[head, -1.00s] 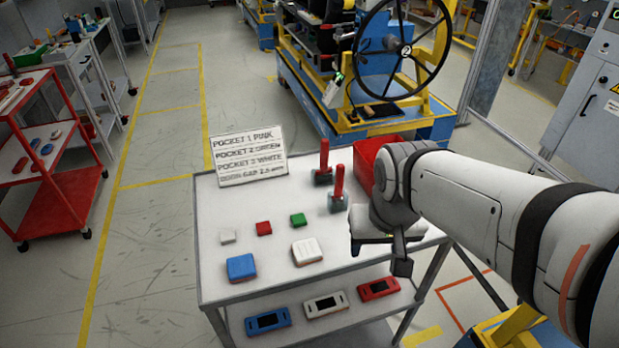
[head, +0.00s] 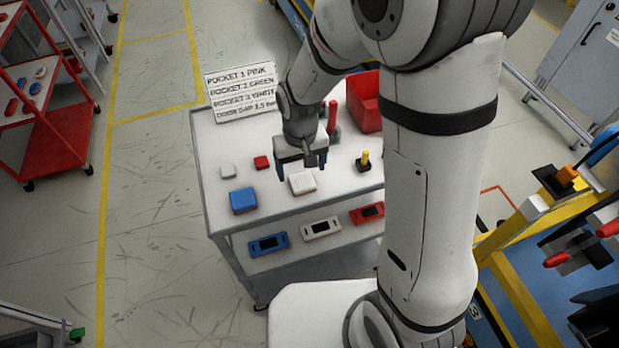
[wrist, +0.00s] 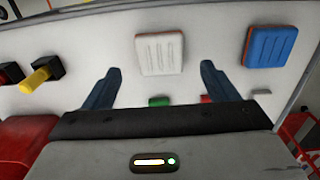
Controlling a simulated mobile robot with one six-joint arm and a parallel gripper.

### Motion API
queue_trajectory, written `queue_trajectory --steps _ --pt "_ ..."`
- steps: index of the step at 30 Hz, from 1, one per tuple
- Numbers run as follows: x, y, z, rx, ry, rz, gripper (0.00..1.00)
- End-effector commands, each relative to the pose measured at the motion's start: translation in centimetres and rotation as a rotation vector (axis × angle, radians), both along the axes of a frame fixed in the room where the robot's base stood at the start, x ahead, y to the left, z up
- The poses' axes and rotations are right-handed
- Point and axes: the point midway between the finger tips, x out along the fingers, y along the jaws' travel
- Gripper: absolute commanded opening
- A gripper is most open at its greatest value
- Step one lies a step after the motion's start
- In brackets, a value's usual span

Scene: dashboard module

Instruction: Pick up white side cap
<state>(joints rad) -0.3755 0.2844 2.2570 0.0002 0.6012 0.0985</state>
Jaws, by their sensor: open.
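The white side cap, a ridged white block with a reddish lower edge (head: 303,183), lies on the table's top near its front edge. In the wrist view the cap (wrist: 160,53) lies ahead of and between the finger lines. My gripper (head: 302,169) is open and empty, pointing down just behind and above the cap. Its two dark blue fingers also show in the wrist view (wrist: 160,70), apart from each other, with no contact with the cap visible.
A blue block (head: 243,200) lies left of the cap. A small red block (head: 262,162) and a small green block (wrist: 158,101) are behind. A yellow-handled piece (head: 365,160) stands right, near a red bin (head: 364,101). A text sign (head: 241,94) stands at the back.

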Motion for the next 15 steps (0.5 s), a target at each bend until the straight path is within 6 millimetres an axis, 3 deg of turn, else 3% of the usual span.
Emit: queue_trajectory --steps 9,15 --pt "0.3 0.0 -3.7 -0.001 0.003 0.001 0.8" --pt "0.4 0.0 -4.9 0.0 -0.001 0.001 0.8"
